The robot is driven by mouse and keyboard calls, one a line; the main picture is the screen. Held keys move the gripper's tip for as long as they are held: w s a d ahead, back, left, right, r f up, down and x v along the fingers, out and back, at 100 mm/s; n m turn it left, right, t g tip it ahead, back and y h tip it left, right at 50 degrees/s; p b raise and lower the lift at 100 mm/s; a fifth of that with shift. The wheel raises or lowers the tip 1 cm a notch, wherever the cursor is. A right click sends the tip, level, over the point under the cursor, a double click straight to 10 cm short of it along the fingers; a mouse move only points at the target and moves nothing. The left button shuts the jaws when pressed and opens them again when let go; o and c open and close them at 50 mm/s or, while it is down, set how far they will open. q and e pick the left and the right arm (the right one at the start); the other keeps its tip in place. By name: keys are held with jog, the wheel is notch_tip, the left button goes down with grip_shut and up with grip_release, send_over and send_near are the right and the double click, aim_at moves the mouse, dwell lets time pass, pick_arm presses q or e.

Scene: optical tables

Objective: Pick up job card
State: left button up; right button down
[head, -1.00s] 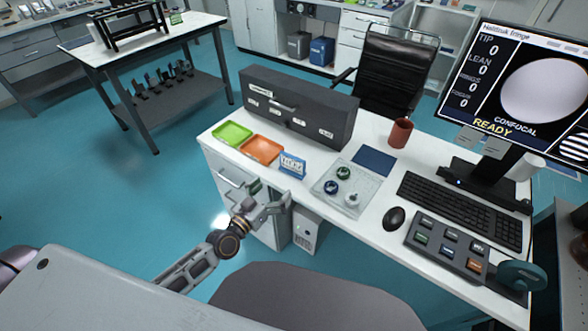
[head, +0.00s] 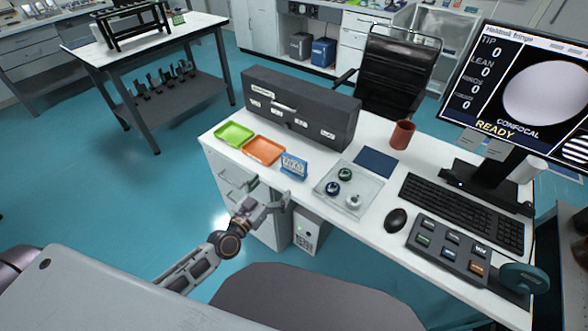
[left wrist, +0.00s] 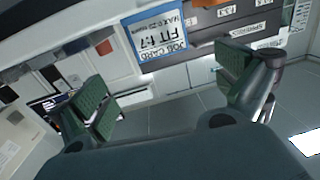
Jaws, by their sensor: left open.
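The job card (head: 293,165) is a small white card with a blue border. It stands near the front edge of the white desk, right of the orange tray. My right gripper is not in view.
A green tray (head: 233,134) and an orange tray (head: 263,151) lie left of the card. A dark drawer box (head: 300,110) stands behind it. A clear plate (head: 329,199) with small round parts lies to its right.

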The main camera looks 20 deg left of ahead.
aim_at(294, 162)
pick_arm(q)
jog(key=x, duration=0.6)
jog(key=shift+w+f, duration=0.1)
jog(key=shift+x, duration=1.05)
jog(key=shift+w, duration=0.1)
jog(key=shift+w+d, duration=0.1)
jog(key=shift+w, duration=0.1)
jog(key=shift+w+d, duration=0.15)
jog(key=shift+w, duration=0.35)
jog(key=shift+w+d+f, duration=0.15)
jog(key=shift+w, duration=0.55)
jog(key=shift+x, duration=0.85)
jog(key=shift+w, duration=0.3)
jog(key=c, duration=0.8)
jog(key=shift+o, duration=0.2)
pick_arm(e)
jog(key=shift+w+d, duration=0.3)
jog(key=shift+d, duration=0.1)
